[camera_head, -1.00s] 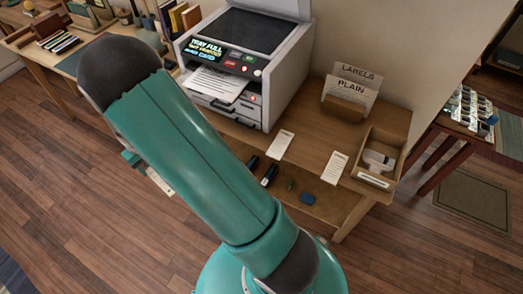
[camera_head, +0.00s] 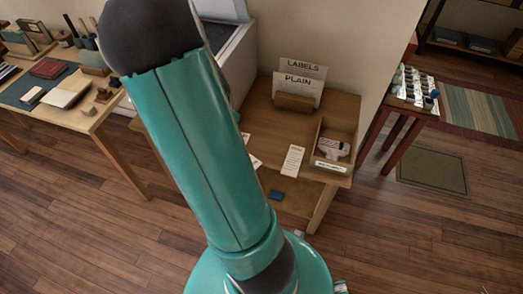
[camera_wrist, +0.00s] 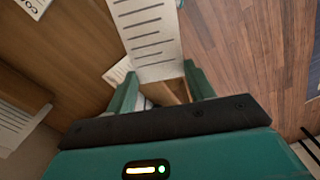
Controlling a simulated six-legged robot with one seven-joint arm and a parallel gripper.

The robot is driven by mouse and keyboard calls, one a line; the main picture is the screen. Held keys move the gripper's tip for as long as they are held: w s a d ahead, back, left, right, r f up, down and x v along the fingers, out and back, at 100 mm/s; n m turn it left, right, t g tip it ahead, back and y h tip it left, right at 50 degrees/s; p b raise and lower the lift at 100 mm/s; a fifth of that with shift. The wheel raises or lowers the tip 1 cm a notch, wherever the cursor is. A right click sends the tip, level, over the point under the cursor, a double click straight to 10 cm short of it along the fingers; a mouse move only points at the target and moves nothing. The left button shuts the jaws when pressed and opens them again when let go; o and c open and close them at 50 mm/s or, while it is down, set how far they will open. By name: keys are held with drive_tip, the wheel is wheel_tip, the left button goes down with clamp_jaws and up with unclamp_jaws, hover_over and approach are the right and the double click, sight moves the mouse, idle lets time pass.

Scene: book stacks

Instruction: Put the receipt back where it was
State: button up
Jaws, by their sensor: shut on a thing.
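My gripper (camera_wrist: 160,78) shows in the wrist view with its two teal fingers on either side of a white strip with dark lines, the receipt (camera_wrist: 150,35). The gripper is shut on it, and the strip extends away from the fingers past the top edge of the picture. The exact contact is hard to see. In the head view my arm hides the gripper and the held strip. Another printed slip (camera_head: 291,162) lies near the front edge of the wooden table (camera_head: 262,120). A further slip (camera_head: 254,161) is partly hidden behind my arm.
Signs reading LABELS (camera_head: 306,66) and PLAIN (camera_head: 300,84) stand in a holder. An open wooden box (camera_head: 317,137) with a white device (camera_head: 332,148) stands at the table's right end. A blue item (camera_head: 276,197) is on the lower shelf. The printer (camera_head: 236,50) is mostly hidden.

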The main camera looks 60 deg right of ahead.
drive_tip(key=s+d+f, duration=0.2)
drive_tip(key=d+f, duration=0.2)
drive_tip(key=d, duration=0.5)
hover_over(253, 146)
drive_tip(key=f, duration=0.5)
drive_tip(key=shift+a, duration=0.3)
drive_tip(key=shift+d+f, duration=0.35)
drive_tip(key=shift+f, duration=1.55)
drive_tip(key=shift+f, duration=0.25)
drive_tip(key=o, duration=0.7)
drive_tip(key=shift+f, duration=0.1)
drive_tip(key=shift+a, duration=0.15)
